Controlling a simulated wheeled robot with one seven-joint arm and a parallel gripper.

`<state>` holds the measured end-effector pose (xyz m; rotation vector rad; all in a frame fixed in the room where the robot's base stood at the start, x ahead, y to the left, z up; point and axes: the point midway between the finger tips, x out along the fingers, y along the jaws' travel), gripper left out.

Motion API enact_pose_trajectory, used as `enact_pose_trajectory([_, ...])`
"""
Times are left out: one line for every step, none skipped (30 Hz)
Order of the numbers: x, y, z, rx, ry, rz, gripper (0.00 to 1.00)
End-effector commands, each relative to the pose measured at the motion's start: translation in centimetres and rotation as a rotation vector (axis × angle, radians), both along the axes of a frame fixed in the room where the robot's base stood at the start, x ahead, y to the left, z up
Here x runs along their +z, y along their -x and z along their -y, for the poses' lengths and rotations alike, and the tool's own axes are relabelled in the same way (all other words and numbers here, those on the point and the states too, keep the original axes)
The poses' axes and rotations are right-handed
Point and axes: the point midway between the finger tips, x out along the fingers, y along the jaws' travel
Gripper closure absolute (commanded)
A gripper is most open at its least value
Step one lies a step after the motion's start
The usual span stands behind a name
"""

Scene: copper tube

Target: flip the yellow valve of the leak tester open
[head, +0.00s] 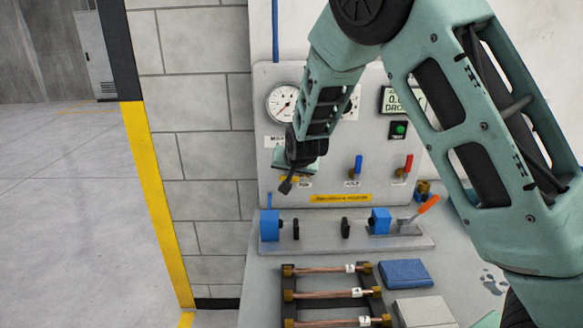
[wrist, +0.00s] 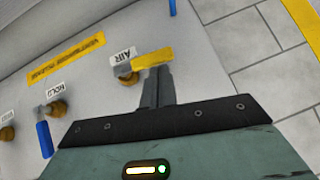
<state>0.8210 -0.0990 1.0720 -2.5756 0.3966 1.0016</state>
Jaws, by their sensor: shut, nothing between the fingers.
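The leak tester (head: 330,120) is a grey upright panel. Its yellow valve handle (wrist: 153,58) lies sideways from a brass body (wrist: 128,77) beside the AIR label in the wrist view. The blue handle, by contrast, stands upright in the head view. My gripper (wrist: 158,70) is shut and empty, its fingertips right at the yellow handle; I cannot tell whether they touch. In the head view my gripper (head: 286,187) is in front of the panel's lower left and mostly hides the yellow valve.
The blue HOLD valve (head: 358,165) and a red valve (head: 408,166) are to the right. Below are a clamp fixture with an orange lever (head: 428,205), a rack of copper tubes (head: 325,294) and a blue block (head: 405,273). Open floor (head: 60,200) is at the left.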

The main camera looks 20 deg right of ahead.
Motion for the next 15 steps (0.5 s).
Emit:
enact_pose_trajectory([-0.07,-0.05,-0.11,0.000,0.000,0.000,1.00])
enact_pose_trajectory([-0.14,-0.07,-0.16,0.000,0.000,0.000,1.00])
enact_pose_trajectory([-0.22,-0.09,-0.22,0.001,-0.001,0.000,1.00])
enact_pose_trajectory([-0.28,-0.12,-0.26,0.000,0.000,0.001,1.00])
enact_pose_trajectory([-0.33,-0.12,-0.30,0.001,-0.001,0.000,1.00])
enact_pose_trajectory([-0.40,-0.14,-0.34,0.001,-0.001,0.000,1.00])
enact_pose_trajectory([-0.44,-0.16,-0.36,0.001,-0.001,0.000,1.00])
enact_pose_trajectory([-0.47,-0.16,-0.39,0.001,-0.001,0.000,1.00])
enact_pose_trajectory([-0.52,-0.18,-0.42,0.001,-0.001,0.000,1.00])
enact_pose_trajectory([-0.55,-0.18,-0.43,0.001,-0.001,0.000,1.00])
enact_pose_trajectory([-0.57,-0.19,-0.45,0.001,-0.001,0.000,1.00])
enact_pose_trajectory([-0.61,-0.19,-0.47,0.001,-0.001,0.000,1.00])
enact_pose_trajectory([-0.62,-0.19,-0.48,0.001,-0.001,0.000,1.00])
enact_pose_trajectory([-0.64,-0.19,-0.49,0.001,-0.001,0.000,1.00])
enact_pose_trajectory([-0.66,-0.19,-0.50,0.001,-0.001,0.000,1.00])
